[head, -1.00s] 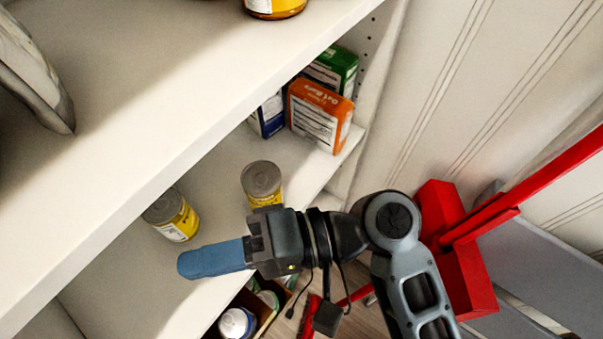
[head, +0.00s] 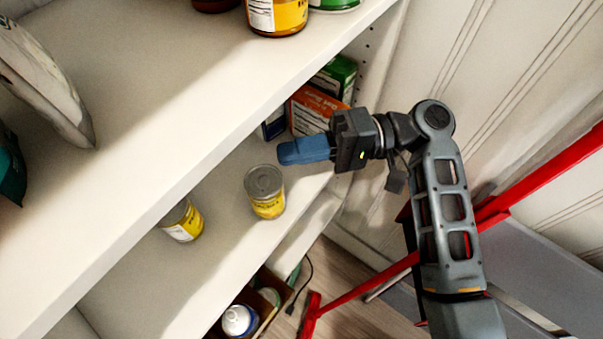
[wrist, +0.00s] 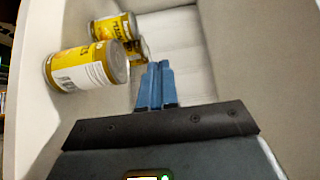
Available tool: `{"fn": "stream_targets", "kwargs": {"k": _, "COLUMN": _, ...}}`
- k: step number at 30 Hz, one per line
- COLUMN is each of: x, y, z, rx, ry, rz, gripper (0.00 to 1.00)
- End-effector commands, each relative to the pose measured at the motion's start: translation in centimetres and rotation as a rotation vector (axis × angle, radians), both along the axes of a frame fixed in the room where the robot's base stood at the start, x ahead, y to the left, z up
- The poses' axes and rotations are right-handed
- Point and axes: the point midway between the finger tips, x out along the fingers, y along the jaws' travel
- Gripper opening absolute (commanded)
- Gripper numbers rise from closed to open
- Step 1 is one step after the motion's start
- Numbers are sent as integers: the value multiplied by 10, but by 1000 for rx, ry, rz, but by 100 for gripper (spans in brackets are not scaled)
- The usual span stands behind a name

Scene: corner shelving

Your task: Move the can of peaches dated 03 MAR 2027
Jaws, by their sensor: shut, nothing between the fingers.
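Two yellow-labelled cans stand on the lower shelf in the head view, one nearer the shelf's front edge (head: 265,195) and one further left (head: 183,222), partly hidden by the upper shelf. The wrist view shows a large near can (wrist: 85,70), a second can (wrist: 115,27) behind it, and part of a third yellow can (wrist: 138,50). No date is legible, so I cannot tell which is dated 03 MAR 2027. My gripper (head: 284,152), with blue fingers, is shut and empty, above and behind the front can in the picture. Its fingers show in the wrist view (wrist: 160,70).
An orange box (head: 309,110), a green box (head: 336,76) and a dark blue box stand close behind my gripper. The upper shelf (head: 200,120) overhangs the cans and holds jars. A carton with a white-capped container (head: 238,320) is below. Red bars (head: 370,285) stand at right.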

Motion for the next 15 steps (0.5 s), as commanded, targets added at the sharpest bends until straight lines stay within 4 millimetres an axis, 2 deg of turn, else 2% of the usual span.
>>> {"fn": "stream_targets", "kwargs": {"k": 3, "x": 22, "y": -14, "z": 2, "rx": 0, "ry": -1, "rz": -3, "gripper": 0}}
{"fn": "stream_targets", "kwargs": {"k": 6, "x": 18, "y": -12, "z": -23, "rx": -1, "ry": 6, "rz": 0, "gripper": 0}}
{"fn": "stream_targets", "kwargs": {"k": 15, "x": 18, "y": -12, "z": -80, "rx": -1, "ry": 4, "rz": -1, "gripper": 0}}
